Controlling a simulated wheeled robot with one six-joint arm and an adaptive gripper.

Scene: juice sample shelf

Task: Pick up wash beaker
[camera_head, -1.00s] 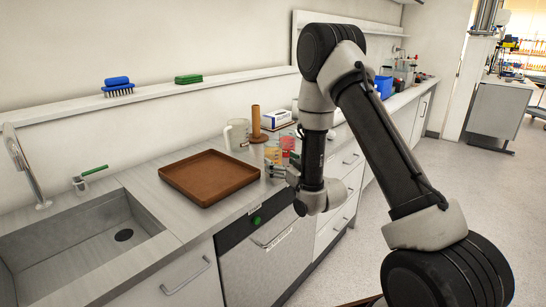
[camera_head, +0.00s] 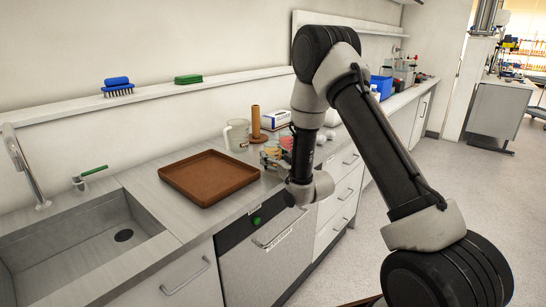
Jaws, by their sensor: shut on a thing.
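My gripper (camera_head: 270,161) is at the counter's front edge, just right of the brown tray, partly hidden by my wrist. Its jaws are shut on a small clear beaker (camera_head: 272,151) with orange-yellowish contents. The beaker is small in view and partly covered by the fingers. Whether its base is clear of the counter I cannot tell. Another clear beaker with red contents (camera_head: 287,142) stands close behind it, partly hidden by my arm.
An empty brown tray (camera_head: 209,201) lies left of my gripper, beside the sink (camera_head: 85,240). A clear jug (camera_head: 237,134), a brown cylinder on a base (camera_head: 256,122) and a white-blue box (camera_head: 275,119) stand behind.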

